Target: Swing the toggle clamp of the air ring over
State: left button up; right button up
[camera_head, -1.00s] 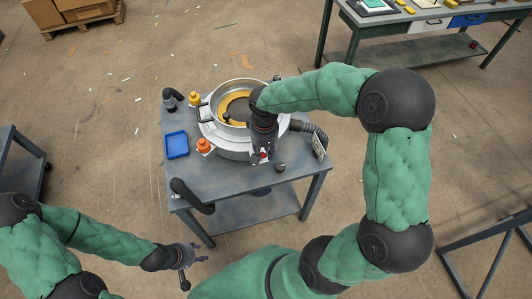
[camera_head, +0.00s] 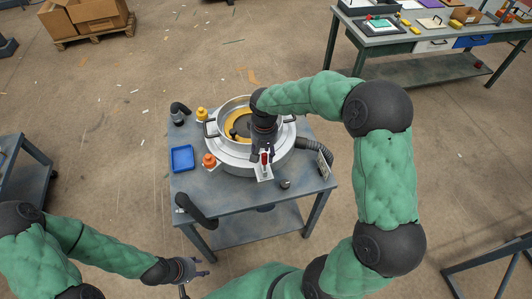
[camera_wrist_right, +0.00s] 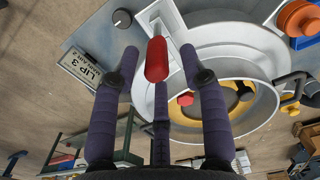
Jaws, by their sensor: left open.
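The air ring (camera_head: 282,153) is a round silver housing with a yellow inner ring, standing on a grey-blue table. Its toggle clamp has a red handle (camera_head: 264,158) at the front rim. The handle also shows large in the right wrist view (camera_wrist_right: 156,60), over a silver bracket. My right gripper (camera_head: 262,150) is above the clamp. In the wrist view its fingers (camera_wrist_right: 158,62) are spread on both sides of the red handle, with gaps showing; contact with the third finger cannot be told. My left gripper (camera_head: 203,268) is open and empty, low in front of the table.
On the table (camera_head: 235,199) are a blue tray (camera_head: 182,158), orange (camera_head: 209,160) and yellow (camera_head: 202,114) bottle-like parts, a black bent pipe (camera_head: 195,207) and a small dark knob (camera_head: 285,184). A ribbed hose (camera_head: 315,149) and a label plate (camera_head: 324,165) are on the right.

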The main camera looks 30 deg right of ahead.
jog(key=shift+r, duration=0.2)
jog(key=shift+s+d+r+p, duration=0.1)
jog(key=shift+r+p, duration=2.35)
jog(key=shift+r, duration=1.05)
notch_tip(320, 180, up, 12)
